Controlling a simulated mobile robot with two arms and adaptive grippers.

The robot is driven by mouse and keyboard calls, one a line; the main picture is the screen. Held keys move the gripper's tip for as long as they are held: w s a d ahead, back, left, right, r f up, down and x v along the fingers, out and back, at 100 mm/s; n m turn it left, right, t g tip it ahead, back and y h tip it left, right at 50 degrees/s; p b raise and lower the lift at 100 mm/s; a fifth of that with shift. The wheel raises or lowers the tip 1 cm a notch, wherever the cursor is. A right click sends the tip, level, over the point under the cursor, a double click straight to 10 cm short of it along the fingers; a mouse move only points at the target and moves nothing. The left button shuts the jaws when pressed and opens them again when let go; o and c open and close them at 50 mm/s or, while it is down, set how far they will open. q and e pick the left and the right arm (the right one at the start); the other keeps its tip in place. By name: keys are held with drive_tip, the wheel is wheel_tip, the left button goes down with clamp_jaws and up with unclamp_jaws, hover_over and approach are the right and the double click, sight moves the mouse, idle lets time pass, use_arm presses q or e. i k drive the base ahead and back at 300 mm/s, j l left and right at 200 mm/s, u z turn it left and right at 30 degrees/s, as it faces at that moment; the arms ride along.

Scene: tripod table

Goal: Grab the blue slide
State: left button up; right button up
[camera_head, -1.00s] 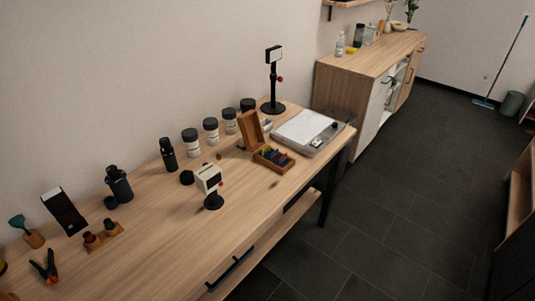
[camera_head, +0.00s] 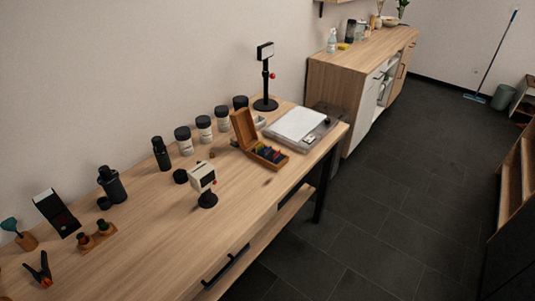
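A small open wooden box (camera_head: 242,128) stands on the wooden table (camera_head: 150,235), left of a grey flat device. Its lid is raised. Several small coloured pieces stand in its tray, and a blue one (camera_head: 265,151) shows among red, yellow and dark ones. They are too small to tell their exact shape. Neither of my grippers is in view.
A grey device with a white top (camera_head: 296,123) sits right of the box. A short black stand with a white head (camera_head: 203,181) is in front, and a tall stand (camera_head: 265,80) behind. Several dark-lidded jars line the wall. Dark floor (camera_head: 385,215) is clear on the right.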

sight(266, 152)
drive_tip(key=i+l+u, duration=0.2)
drive_tip(key=u, duration=0.25)
drive_tip(key=i+l+u, duration=0.15)
drive_tip(key=l+u, duration=0.25)
